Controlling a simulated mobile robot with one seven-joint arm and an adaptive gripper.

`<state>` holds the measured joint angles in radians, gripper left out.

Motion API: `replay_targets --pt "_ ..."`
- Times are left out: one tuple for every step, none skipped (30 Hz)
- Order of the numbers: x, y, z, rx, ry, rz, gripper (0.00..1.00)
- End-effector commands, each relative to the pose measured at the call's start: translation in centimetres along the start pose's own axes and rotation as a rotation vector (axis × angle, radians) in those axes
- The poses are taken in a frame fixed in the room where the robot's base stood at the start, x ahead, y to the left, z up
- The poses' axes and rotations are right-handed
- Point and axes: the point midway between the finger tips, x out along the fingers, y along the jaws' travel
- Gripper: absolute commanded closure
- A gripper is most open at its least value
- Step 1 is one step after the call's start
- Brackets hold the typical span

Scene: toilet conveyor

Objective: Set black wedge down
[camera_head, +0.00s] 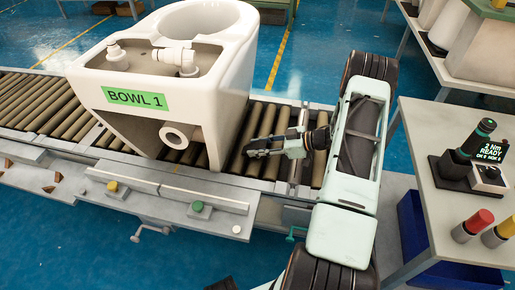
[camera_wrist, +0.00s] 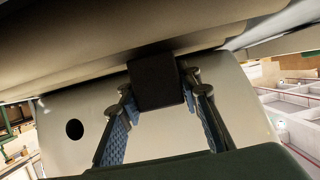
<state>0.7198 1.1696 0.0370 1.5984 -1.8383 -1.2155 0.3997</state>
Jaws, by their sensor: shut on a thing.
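The black wedge (camera_wrist: 157,82) shows in the wrist view as a small dark block between the fingertips of my gripper (camera_wrist: 160,95). My gripper is shut on it; the blue-padded fingers lie to its left and right. In the head view my gripper (camera_head: 255,149) is low over the conveyor rollers (camera_head: 240,165), to the right of the white toilet bowl (camera_head: 90,95) labelled BOWL 1. The wedge is too small to make out there. I cannot tell whether the wedge touches a roller.
The conveyor's front rail (camera_head: 165,180) carries a yellow and a green button. A side table (camera_head: 425,150) at right holds a black tool with a display reading 2 Nm READY, plus a red-capped and a yellow-capped container. A blue bin (camera_head: 412,230) stands below it.

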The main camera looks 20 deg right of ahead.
Motion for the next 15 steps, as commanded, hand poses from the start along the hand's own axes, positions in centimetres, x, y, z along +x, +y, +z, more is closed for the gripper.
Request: replay_targets --pt "-0.02 0.01 -0.09 0.0 0.001 0.0 1.0" --pt "-0.02 0.0 -0.08 0.0 0.001 0.0 1.0" --pt "0.01 -0.01 -0.01 0.0 0.001 0.0 1.0" --pt "0.05 -0.01 0.08 0.0 0.001 -0.001 1.0" --pt "0.11 -0.02 0.19 0.0 0.001 -0.001 1.0" --pt "0.17 -0.02 0.32 0.0 0.001 -0.001 1.0" --pt "0.11 -0.02 0.23 0.0 0.0 -0.001 0.66" --pt "0.1 -0.02 0.21 0.001 0.0 -0.001 0.62" --pt "0.1 -0.03 0.21 0.001 0.0 -0.001 0.58" --pt "0.1 -0.03 0.21 0.001 0.0 -0.001 0.55" --pt "0.1 -0.03 0.21 0.001 0.0 -0.001 0.51" --pt "0.09 -0.03 0.21 0.001 0.0 -0.001 0.51" --pt "0.09 -0.03 0.21 0.001 0.0 -0.001 0.51" --pt "0.09 -0.03 0.21 0.001 0.0 -0.001 0.51" --pt "0.09 -0.03 0.21 0.001 0.0 -0.001 0.51"
